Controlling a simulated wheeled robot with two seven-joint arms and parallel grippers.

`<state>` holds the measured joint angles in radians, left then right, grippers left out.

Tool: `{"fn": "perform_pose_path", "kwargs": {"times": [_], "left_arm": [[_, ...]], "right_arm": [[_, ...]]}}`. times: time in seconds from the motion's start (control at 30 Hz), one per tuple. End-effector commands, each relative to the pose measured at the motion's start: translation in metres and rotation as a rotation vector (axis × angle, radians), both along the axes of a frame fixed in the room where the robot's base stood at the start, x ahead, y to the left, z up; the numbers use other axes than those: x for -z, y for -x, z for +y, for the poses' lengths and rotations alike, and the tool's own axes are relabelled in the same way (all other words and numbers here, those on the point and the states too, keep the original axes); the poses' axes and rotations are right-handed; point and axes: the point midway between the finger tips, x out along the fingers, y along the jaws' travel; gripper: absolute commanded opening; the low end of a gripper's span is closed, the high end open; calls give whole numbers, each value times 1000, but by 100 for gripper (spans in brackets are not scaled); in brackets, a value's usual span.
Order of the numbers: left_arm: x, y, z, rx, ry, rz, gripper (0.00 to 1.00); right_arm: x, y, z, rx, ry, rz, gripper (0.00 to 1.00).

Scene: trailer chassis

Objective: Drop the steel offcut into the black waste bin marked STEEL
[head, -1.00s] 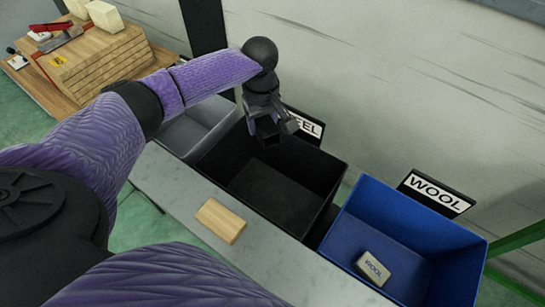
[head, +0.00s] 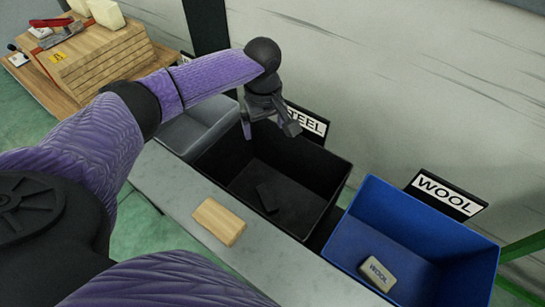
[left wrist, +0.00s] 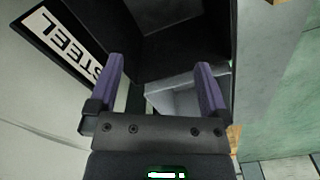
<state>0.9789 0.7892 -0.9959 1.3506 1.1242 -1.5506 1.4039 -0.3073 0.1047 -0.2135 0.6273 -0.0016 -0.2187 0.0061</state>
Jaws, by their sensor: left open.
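The black waste bin (head: 300,160) stands in the middle of the head view, with the STEEL sign (head: 306,121) behind it, partly covered by my gripper. The dark steel offcut (head: 266,197) lies on the bin's floor. My left gripper (head: 270,128) is open and empty above the back left part of the bin. In the left wrist view its two purple fingers (left wrist: 161,75) are spread apart with nothing between them. The STEEL sign (left wrist: 66,43) and the black bin wall (left wrist: 180,40) show there too; the offcut does not. My right gripper is out of view.
A blue bin (head: 437,248) with a WOOL sign (head: 445,194) and a block marked WOOL (head: 377,273) inside stands right. A grey bin (head: 195,130) stands left. A wooden block (head: 219,221) lies on the grey ledge in front. A wall is behind.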

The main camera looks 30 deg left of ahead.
Motion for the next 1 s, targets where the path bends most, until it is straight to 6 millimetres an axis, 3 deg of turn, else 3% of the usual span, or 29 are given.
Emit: {"fn": "perform_pose_path", "kwargs": {"times": [0.3,0.4,1.0], "left_arm": [[-76,-1,0,0,1,-7,100],[-91,-1,0,-1,0,-4,100],[-98,0,0,0,1,-1,100]], "right_arm": [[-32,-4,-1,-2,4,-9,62],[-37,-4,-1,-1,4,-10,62],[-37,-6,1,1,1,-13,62]]}}
